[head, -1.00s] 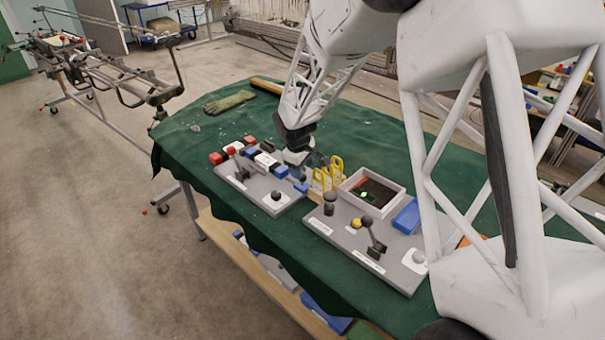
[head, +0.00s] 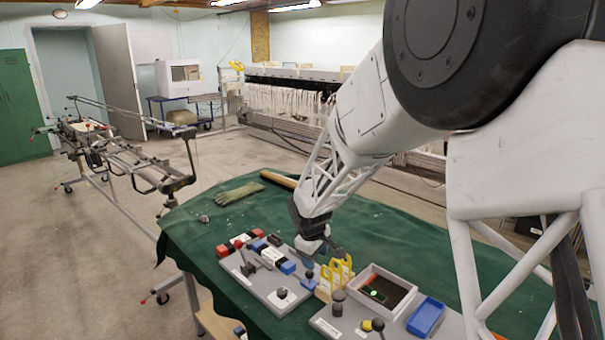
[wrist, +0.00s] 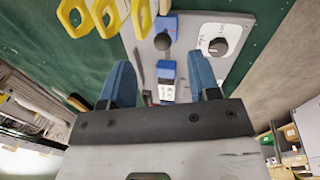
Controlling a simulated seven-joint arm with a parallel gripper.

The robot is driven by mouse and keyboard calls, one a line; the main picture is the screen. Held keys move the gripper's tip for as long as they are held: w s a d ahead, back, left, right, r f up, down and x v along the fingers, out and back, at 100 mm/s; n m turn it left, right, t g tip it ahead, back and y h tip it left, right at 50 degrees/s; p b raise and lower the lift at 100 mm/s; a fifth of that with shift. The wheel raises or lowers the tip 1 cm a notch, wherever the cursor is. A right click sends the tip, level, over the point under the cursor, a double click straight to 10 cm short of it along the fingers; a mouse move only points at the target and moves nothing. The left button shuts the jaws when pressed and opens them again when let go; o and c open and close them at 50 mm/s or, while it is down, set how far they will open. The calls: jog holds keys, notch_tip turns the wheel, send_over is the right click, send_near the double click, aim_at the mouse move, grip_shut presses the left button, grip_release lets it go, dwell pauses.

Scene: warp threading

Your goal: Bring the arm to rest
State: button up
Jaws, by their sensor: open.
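My gripper (head: 309,262) hangs over the right end of the left grey board (head: 245,282) on the green-covered table. In the wrist view its two blue fingers (wrist: 163,80) stand well apart, with nothing held between them. A blue and white block (wrist: 167,78) on the board shows in the gap beyond them. Yellow-handled tools (head: 341,272) stand close to the right of the gripper, and their yellow loops (wrist: 104,17) show at the top left of the wrist view. My white arm reaches in from the right and hides part of the table.
Red, white and blue blocks (head: 271,257) lie on the left board. A second board (head: 349,318) carries knobs, an open box (head: 387,289) and a blue tray (head: 425,317). A glove (head: 239,193) lies at the table's far left. The cloth beyond the boards is mostly clear.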

jog(key=s+d+r+m, duration=0.35)
jog(key=s+r, duration=0.25)
jog(key=s, duration=0.4)
jog(key=s+d+r+m, duration=0.2)
jog(key=s+d+r, duration=0.3)
jog(key=s, duration=0.4)
jog(key=s+d+r+m, duration=0.2)
jog(key=s+d+r, duration=0.3)
jog(key=s, duration=0.5)
jog(key=s+d+m+y, duration=0.1)
jog(key=s+m, duration=0.2)
jog(key=s, duration=0.9)
jog(key=shift+r+t, duration=0.25)
jog(key=shift+t, duration=0.15)
